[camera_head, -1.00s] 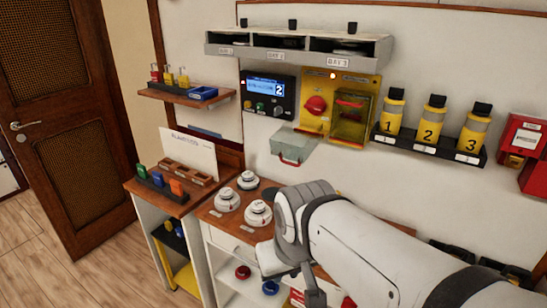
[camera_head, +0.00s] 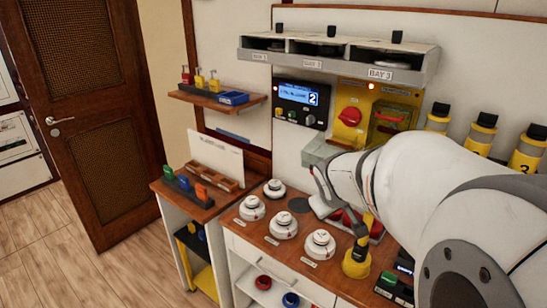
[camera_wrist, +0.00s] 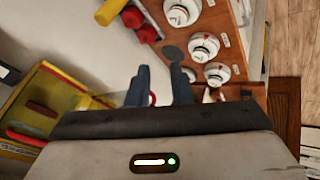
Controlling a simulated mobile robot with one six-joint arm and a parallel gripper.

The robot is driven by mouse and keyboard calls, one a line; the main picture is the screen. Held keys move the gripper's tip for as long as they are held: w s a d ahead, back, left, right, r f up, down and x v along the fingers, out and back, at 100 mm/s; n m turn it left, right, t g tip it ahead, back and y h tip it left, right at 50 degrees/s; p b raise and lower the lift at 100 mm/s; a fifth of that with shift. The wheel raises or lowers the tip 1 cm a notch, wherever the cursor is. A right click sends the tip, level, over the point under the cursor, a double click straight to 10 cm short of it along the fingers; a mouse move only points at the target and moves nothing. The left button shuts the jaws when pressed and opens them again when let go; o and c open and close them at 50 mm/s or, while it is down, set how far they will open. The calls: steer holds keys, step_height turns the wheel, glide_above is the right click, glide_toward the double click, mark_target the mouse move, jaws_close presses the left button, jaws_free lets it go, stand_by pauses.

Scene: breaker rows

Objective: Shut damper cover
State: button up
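A yellow panel (camera_head: 349,129) on the wall has a red knob on its left half and a closed see-through cover (camera_head: 390,118) with a red handle on its right half. A pale grey-green flap (camera_head: 317,150) juts out below the left half, lowered, leaving the knob uncovered; my arm hides its right part. I cannot read which is labelled damper. In the wrist view, my gripper (camera_wrist: 160,72) is open, its two dark fingers apart. A bit of red shows between them, and I cannot tell whether they touch it. The yellow panel (camera_wrist: 62,93) is at their left.
A shelf (camera_head: 410,75) with labelled bays overhangs the panel. A blue-screen controller (camera_head: 300,100) is at its left, yellow bottles (camera_head: 480,135) at its right. White round detectors (camera_head: 284,226) and a yellow-black tool (camera_head: 357,258) stand on the wooden counter (camera_head: 250,237) below.

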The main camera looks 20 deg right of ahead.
steer(key=w+d+f+n+t, duration=0.3)
steer(key=w+d+n+t, duration=0.1)
steer(key=w+d, duration=0.85)
steer(key=w+d+f+n+t+y+b, duration=0.35)
steer(key=w+d+f+n+y, duration=0.2)
steer(key=w+f, duration=0.25)
steer(key=s+a+r+n+y+b, duration=0.1)
steer(key=s+a+n+y+b, duration=0.2)
steer(key=y, duration=0.5)
steer(key=s+a+r+n+y+b, duration=0.1)
steer(key=s+a+r+n+y, duration=0.15)
steer(key=n+y, duration=0.4)
steer(key=shift+m+g+y, duration=0.6)
steer(key=shift+g, duration=0.05)
steer(key=p+x, duration=0.1)
steer(key=x, duration=0.4)
steer(key=p+x, duration=0.1)
steer(key=x, duration=0.2)
steer(key=shift+w+f+p, duration=0.1)
steer(key=shift+f+p, duration=0.25)
steer(key=shift+f, duration=0.05)
steer(key=shift+c, duration=0.4)
steer(key=shift+f, duration=0.1)
jaws_close()
